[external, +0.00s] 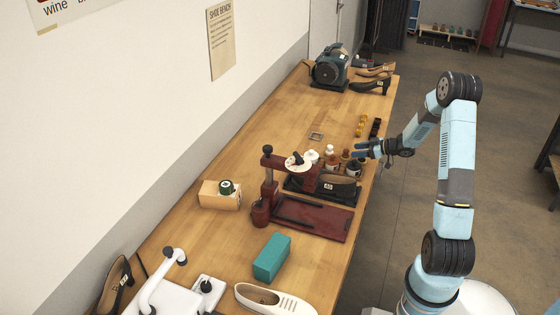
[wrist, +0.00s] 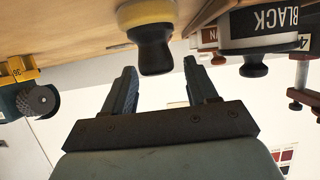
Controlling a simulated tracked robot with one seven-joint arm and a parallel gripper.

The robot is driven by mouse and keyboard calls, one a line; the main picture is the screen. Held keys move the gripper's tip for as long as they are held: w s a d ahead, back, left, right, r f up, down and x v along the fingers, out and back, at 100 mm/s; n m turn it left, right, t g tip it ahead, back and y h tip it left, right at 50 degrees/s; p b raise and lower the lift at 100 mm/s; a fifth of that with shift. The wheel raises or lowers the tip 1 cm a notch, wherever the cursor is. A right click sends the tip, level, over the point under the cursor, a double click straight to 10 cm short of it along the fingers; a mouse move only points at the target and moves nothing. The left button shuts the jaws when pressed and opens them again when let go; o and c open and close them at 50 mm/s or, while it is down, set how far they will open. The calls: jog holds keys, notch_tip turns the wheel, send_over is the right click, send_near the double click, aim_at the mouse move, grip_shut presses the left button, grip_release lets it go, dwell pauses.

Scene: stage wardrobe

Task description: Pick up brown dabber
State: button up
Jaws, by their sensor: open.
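My gripper (external: 361,150) is open and empty at the right edge of the bench, beside a cluster of small pots and handled pieces. In the wrist view my gripper (wrist: 159,72) has its two fingers apart. A dabber with a dark handle and round yellow pad (wrist: 147,36) stands ahead, in line with the gap and apart from the fingers. Its colour looks nearly black, so I cannot tell if it is the brown one. A pot with a label ending in N (wrist: 208,38) is partly hidden behind a pot labelled BLACK (wrist: 262,28); both have dark knobs.
The wrist picture is upside down. A dark red press (external: 268,185) and a tray with a black shoe (external: 335,187) stand close to the cluster. Yellow pieces (external: 361,125) lie farther back. A teal block (external: 271,257) is nearer the camera.

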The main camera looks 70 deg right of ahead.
aim_at(348, 150)
jog(key=x, duration=0.4)
jog(key=shift+w+a+r, duration=0.1)
jog(key=shift+w+r, duration=0.1)
jog(key=shift+w, duration=0.1)
grip_shut()
